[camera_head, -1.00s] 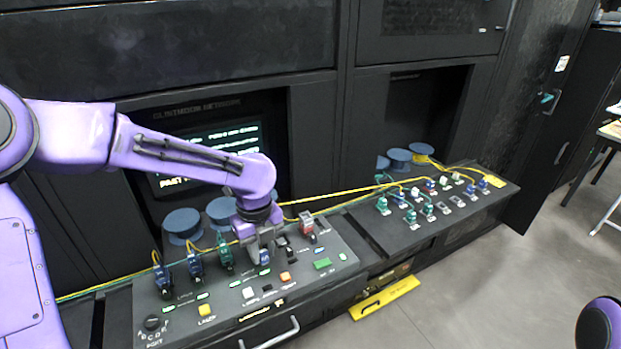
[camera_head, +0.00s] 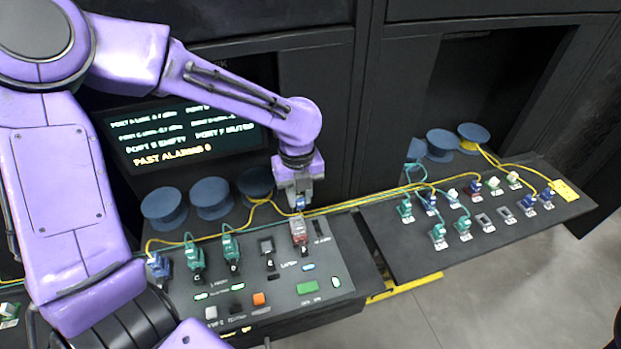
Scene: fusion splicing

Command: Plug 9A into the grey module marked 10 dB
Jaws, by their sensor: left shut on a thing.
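My left gripper (camera_head: 300,203) points down over the back right of the near console, shut on a small blue plug (camera_head: 301,202). The plug sits just above or behind a red-and-clear block (camera_head: 299,232); I cannot tell whether they touch. A yellow cable runs near the gripper. The plug's label is too small to read, so I cannot confirm it is 9A. Several grey module frames, one of them here (camera_head: 484,222), sit on the right-hand panel. Their markings are unreadable, so I cannot tell which is 10 dB. My right gripper is out of view.
The near console (camera_head: 340,270) carries a blue plug (camera_head: 158,265), green plugs (camera_head: 195,260) and a grey socket (camera_head: 267,248). The right panel (camera_head: 400,258) holds several green, white and blue connectors. Blue spools (camera_head: 211,198) stand behind. Yellow and green cables cross between the panels.

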